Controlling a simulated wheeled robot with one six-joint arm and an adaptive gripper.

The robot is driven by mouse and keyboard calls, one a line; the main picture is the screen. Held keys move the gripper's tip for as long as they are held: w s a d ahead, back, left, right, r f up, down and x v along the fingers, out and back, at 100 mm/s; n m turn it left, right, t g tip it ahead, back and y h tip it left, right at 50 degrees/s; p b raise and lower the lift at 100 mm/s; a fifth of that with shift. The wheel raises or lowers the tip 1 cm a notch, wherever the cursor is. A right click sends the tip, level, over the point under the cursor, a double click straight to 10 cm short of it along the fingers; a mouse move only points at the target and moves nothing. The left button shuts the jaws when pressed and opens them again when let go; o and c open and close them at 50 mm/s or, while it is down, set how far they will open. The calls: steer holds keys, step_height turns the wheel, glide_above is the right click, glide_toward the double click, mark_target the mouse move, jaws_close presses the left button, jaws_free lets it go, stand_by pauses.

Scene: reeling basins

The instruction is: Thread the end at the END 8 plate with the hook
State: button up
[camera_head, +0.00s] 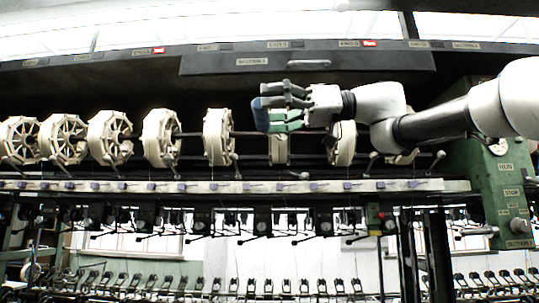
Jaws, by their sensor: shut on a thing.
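My gripper (268,114) reaches in from the right in front of the row of reels, high in the middle of the head view. Its grey and green fingers are shut on a dark blue piece (259,112), which looks like the handle of the hook. The hook's tip cannot be made out. Small plates line the dark top beam, one of them at the right (418,44). Their writing is too small to tell which is END 8. No thread end shows clearly.
White reels (160,138) run on a shaft behind my gripper. Below them is a pale rail (230,187) with small guides and black levers. A green post (505,190) with labels stands at the right. Red marks (369,43) sit on the top beam.

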steer(key=w, duration=0.7)
steer(key=shift+d+f+m+y, duration=0.2)
steer(key=shift+m+y, duration=0.1)
steer(key=shift+y, duration=0.1)
stand_by(0.4)
steer(key=s, duration=0.7)
steer(key=shift+a, duration=0.15)
steer(key=shift+s, duration=0.1)
